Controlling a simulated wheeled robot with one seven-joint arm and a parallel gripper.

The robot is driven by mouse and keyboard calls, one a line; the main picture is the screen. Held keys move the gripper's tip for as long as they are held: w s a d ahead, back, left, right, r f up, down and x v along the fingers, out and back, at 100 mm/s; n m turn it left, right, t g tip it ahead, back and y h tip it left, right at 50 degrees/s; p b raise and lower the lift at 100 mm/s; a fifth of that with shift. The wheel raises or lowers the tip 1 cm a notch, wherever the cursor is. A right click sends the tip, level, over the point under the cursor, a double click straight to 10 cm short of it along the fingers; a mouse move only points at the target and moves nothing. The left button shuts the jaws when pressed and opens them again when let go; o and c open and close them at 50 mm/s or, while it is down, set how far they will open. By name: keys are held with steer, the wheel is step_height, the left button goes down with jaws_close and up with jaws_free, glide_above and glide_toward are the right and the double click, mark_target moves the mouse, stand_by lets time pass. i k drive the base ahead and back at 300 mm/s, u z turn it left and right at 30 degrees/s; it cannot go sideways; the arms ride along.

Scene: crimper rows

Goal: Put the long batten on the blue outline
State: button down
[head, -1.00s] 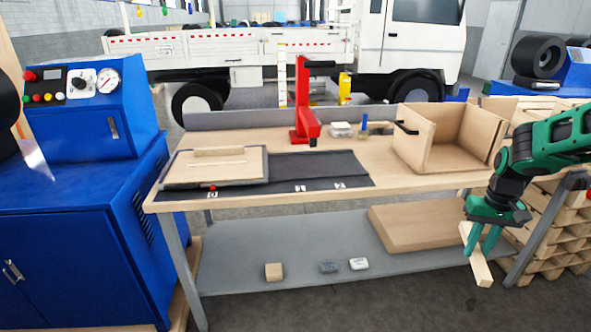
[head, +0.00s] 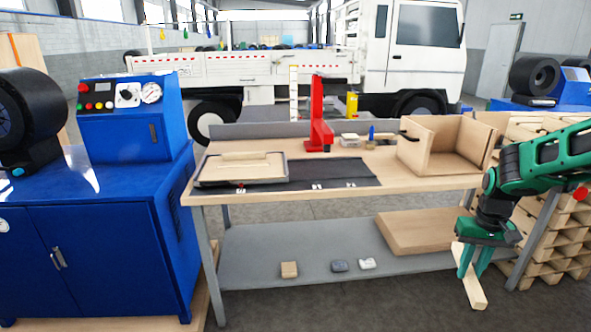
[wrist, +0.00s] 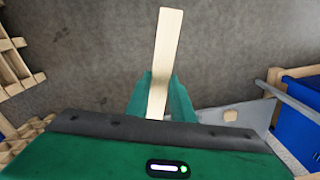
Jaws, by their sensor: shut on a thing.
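My gripper (head: 470,262) is at the right in the head view, in front of the workbench's right end and below its top. It is shut on a long pale wooden batten (head: 475,291), which hangs tilted toward the lower right. In the wrist view the batten (wrist: 165,45) sticks out well beyond the green fingers (wrist: 160,95), over bare floor. I cannot make out a blue outline in either view. A tray with a wooden board (head: 255,172) lies at the left of the bench top, with a short pale strip (head: 247,155) on it.
The workbench (head: 410,183) bears a dark mat (head: 335,172), a red press (head: 318,120) and an open wooden box (head: 425,150). Its lower shelf (head: 300,245) holds small blocks and a board. A blue cabinet (head: 100,240) stands left, pallets (head: 555,220) right.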

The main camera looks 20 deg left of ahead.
mark_target(244, 166)
steer(key=u, duration=1.6)
steer(key=i, duration=0.6)
steer(key=z, duration=0.85)
